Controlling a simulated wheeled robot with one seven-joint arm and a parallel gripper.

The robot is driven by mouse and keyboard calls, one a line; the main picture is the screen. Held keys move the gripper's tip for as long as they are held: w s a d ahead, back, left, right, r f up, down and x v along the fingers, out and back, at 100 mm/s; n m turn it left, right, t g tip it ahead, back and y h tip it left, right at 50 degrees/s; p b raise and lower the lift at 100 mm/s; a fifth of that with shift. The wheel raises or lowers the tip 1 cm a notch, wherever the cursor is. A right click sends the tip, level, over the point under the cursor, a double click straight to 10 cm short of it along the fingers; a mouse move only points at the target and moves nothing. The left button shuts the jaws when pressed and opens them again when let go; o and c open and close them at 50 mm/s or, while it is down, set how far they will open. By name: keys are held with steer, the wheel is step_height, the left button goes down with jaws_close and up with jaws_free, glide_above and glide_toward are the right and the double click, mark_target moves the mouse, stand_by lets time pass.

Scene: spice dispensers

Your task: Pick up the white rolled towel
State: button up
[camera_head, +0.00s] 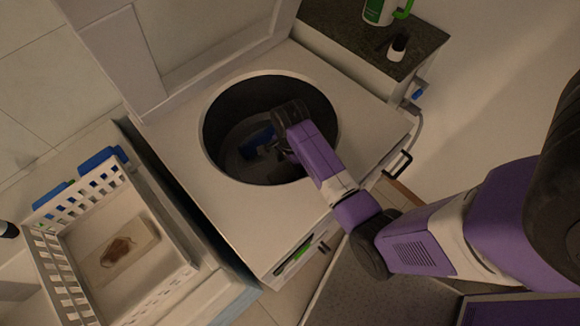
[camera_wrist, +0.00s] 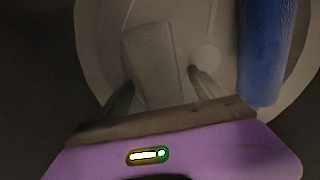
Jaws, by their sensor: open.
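The white rolled towel (camera_wrist: 150,55) looks grey in the dim light in the wrist view. It lies on the pale round floor of the drum. My gripper (camera_wrist: 162,92) is open, with one finger on each side of the towel's near end in the picture; whether they touch it I cannot tell. In the head view my gripper (camera_head: 280,148) reaches down into the round opening of a white top-loading washer (camera_head: 230,215). The towel is hard to make out there, in the dark and partly behind my arm.
A blue roll (camera_wrist: 264,50) lies right of the towel and close to my gripper; it also shows in the head view (camera_head: 257,140). The drum wall (camera_head: 225,110) surrounds my gripper. A white basket (camera_head: 75,250) stands left, and a dark counter (camera_head: 345,25) with bottles stands behind right.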

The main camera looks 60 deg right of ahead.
steer(key=c, duration=1.5)
steer(key=shift+r, duration=0.1)
steer(key=shift+c, duration=0.2)
